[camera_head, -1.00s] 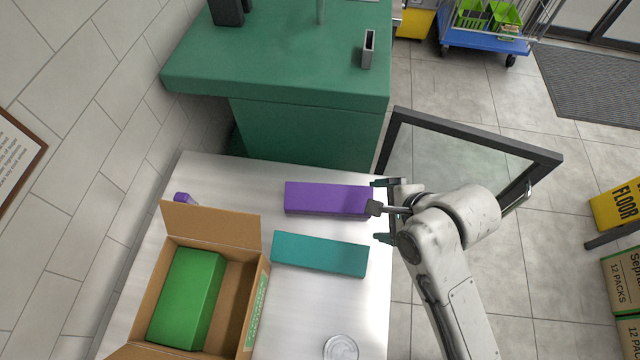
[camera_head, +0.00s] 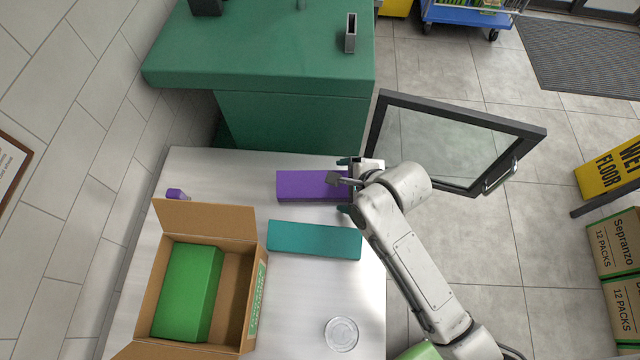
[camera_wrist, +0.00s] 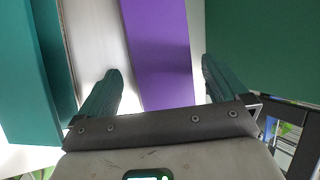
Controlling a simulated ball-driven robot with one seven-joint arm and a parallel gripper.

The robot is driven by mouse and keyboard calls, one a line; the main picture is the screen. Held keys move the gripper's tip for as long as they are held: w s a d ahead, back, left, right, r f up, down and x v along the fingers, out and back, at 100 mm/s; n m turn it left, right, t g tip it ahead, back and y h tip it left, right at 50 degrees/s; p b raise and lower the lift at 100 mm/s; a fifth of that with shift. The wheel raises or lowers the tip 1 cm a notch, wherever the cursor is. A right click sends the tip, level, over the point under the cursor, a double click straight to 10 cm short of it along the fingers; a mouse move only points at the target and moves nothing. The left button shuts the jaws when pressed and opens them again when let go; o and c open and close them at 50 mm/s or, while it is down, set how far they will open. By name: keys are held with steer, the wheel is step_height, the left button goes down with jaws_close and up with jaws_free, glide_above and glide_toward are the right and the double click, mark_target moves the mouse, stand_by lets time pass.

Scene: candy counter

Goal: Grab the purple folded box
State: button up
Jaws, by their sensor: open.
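The purple folded box (camera_head: 302,186) lies flat on the white counter, its long side running left to right. My gripper (camera_head: 346,184) is at its right end, open, with one finger on the far side and one on the near side. In the wrist view the purple box (camera_wrist: 160,50) stretches away between the two open fingers (camera_wrist: 160,90). It lies nearer the middle, with gaps on both sides, and the fingers do not appear to touch it. Part of its right end is hidden by my gripper in the head view.
A teal box (camera_head: 315,240) lies just nearer than the purple one. An open cardboard box (camera_head: 207,217) holds a green box (camera_head: 188,290). A small purple item (camera_head: 175,194) and a clear round lid (camera_head: 341,334) are on the counter. A green counter (camera_head: 290,125) stands behind.

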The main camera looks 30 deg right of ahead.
steer(key=shift+w+f, duration=0.35)
steer(key=shift+f, duration=0.15)
steer(key=shift+c, duration=0.4)
steer(key=c, duration=1)
steer(key=shift+r, duration=0.1)
